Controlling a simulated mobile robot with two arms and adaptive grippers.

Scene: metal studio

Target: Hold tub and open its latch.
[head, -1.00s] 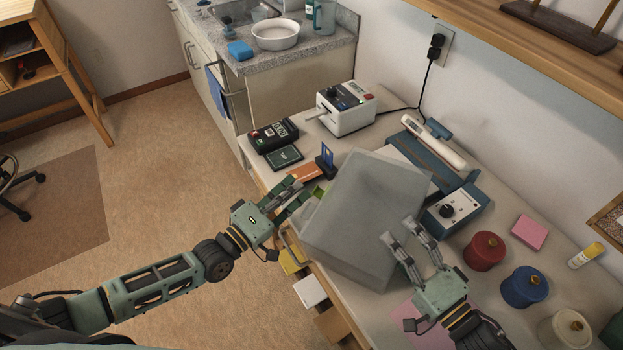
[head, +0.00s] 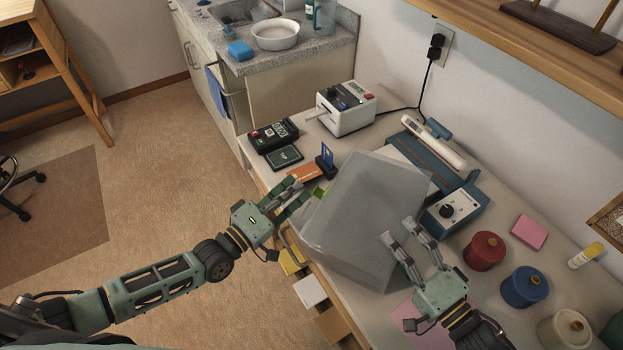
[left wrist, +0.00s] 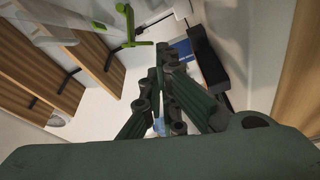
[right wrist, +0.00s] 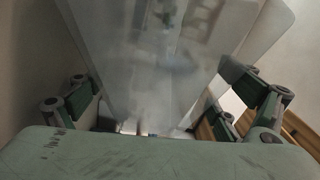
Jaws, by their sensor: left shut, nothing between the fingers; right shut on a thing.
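The tub (head: 372,215) is a greyish, translucent box standing tilted over the workbench in the head view. Its green latch (head: 319,191) shows at its left side; the latch also shows in the left wrist view (left wrist: 137,32). My left gripper (head: 299,189) is shut and empty, its fingertips just left of the latch. In the left wrist view its closed fingertips (left wrist: 161,50) are close to the latch; contact cannot be told. My right gripper (head: 402,246) is shut on the tub's near right side. In the right wrist view the tub (right wrist: 165,65) fills the space between the fingers.
A blue sealer (head: 455,210) stands behind the tub. A white device (head: 346,107), a black keypad device (head: 272,135) and an orange card (head: 305,171) lie to the left. Red (head: 484,251) and blue (head: 524,286) spools stand right of my right gripper. Drawers (head: 310,290) stick out below the front edge.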

